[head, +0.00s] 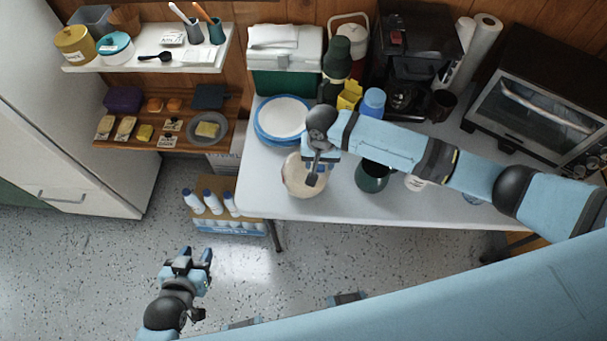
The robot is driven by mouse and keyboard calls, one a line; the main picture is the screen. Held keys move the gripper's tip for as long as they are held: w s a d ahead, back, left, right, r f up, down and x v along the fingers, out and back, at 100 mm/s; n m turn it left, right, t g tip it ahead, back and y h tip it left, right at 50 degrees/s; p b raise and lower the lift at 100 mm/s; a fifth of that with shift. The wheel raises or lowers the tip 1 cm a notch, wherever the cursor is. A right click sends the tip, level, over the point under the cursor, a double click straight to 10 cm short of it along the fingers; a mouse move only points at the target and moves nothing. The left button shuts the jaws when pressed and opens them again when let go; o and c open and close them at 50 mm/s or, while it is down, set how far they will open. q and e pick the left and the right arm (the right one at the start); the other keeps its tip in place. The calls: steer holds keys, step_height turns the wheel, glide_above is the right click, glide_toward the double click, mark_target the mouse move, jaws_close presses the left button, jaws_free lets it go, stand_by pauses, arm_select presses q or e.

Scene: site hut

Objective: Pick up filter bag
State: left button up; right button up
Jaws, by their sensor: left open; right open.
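A round, cream-coloured thing (299,183) lies near the front edge of the table; it may be the filter bag, but I cannot tell for certain. My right gripper (317,172) is open above it and hides part of its right side. I cannot tell whether the fingers touch it. My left gripper (195,257) is open and empty over the floor at the lower left, well away from the table.
The grey table (335,207) holds blue-rimmed plates (282,117), a dark green mug (372,178), a blue-lidded container (373,101), a coffee machine (408,60) and a toaster oven (540,98). A box of bottles (230,229) stands on the floor beside the table.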

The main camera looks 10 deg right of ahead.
steer(key=shift+f, duration=0.85)
jaws_close()
steer(key=shift+r, duration=0.15)
